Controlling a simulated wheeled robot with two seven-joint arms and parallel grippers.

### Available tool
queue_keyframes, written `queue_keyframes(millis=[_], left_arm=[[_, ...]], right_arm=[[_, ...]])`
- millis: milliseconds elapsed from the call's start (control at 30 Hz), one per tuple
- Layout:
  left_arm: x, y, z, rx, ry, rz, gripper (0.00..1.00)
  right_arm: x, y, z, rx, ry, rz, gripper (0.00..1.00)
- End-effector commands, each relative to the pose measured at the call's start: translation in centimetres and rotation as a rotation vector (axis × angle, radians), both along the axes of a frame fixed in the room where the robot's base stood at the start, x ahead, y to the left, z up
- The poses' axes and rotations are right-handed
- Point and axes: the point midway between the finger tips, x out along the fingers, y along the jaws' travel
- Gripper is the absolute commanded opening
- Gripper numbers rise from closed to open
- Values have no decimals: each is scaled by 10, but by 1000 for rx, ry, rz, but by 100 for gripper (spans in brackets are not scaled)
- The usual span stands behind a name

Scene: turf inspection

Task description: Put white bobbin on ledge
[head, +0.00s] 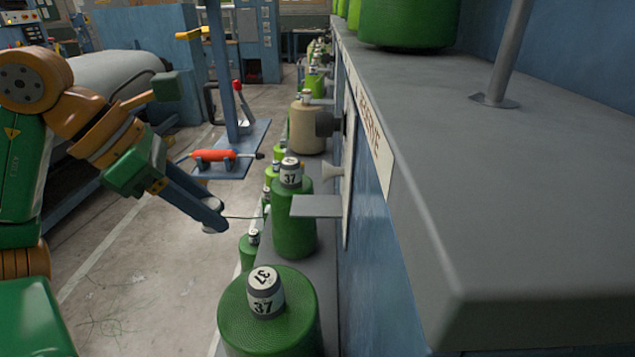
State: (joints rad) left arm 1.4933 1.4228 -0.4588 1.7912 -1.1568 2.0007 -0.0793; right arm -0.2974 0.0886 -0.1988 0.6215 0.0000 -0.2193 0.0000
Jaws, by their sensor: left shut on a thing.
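A cream-white bobbin (307,128) stands upright in the row of bobbins beside the blue machine wall. A grey ledge (326,262) runs under this row, and a small flat grey plate (316,206) juts from the wall above it. My left gripper (215,217) is left of the row and apart from the white bobbin. My right gripper is not in view.
Green bobbins (292,222) with labelled tops line the ledge, one large one (270,318) nearest. A wide grey shelf (465,170) carries a post (505,50) and more green bobbins. An orange-red tool (215,155) lies on a blue stand.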

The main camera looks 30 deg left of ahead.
Motion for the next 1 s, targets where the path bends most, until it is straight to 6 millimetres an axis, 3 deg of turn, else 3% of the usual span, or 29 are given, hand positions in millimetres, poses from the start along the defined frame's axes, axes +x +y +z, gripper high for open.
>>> queue_keyframes(millis=[200,400,600,1000], left_arm=[[57,-47,6,1,3,-4,0],[80,-64,2,0,3,3,0],[111,-90,5,-1,4,1,0],[113,-90,-10,0,1,5,0]], right_arm=[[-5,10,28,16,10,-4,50],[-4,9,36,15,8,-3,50],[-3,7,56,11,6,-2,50],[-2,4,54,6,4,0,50]])
